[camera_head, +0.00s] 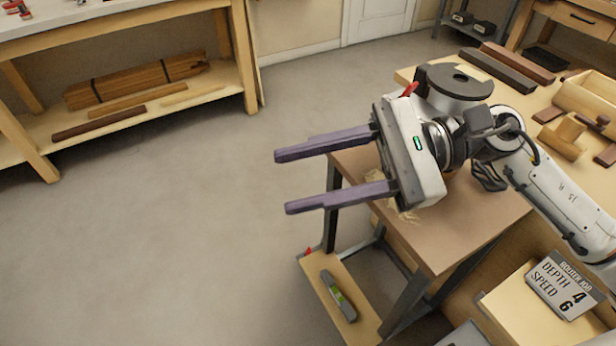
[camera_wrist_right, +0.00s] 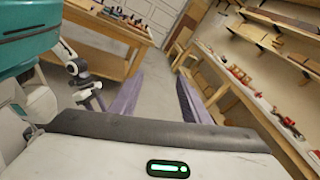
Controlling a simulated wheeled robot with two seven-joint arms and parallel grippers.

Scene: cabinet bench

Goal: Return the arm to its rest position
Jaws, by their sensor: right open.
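My right gripper (camera_head: 284,182) is in the middle of the head view, its arm coming in from the right. Its two purple fingers are spread wide apart and point left, with nothing between them. The fingers reach past the left edge of the wooden workbench (camera_head: 462,225), with grey floor behind them in the picture. In the right wrist view the fingers (camera_wrist_right: 157,97) are apart and empty too. No left gripper shows in the head view.
Wood blocks (camera_head: 562,138) lie on the bench's right side. A depth and speed sign (camera_head: 563,285) stands lower right. A low shelf (camera_head: 340,300) holds a grey-green tool (camera_head: 338,296). A long bench with timber bundles (camera_head: 135,82) stands upper left. The floor (camera_head: 150,230) between is clear.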

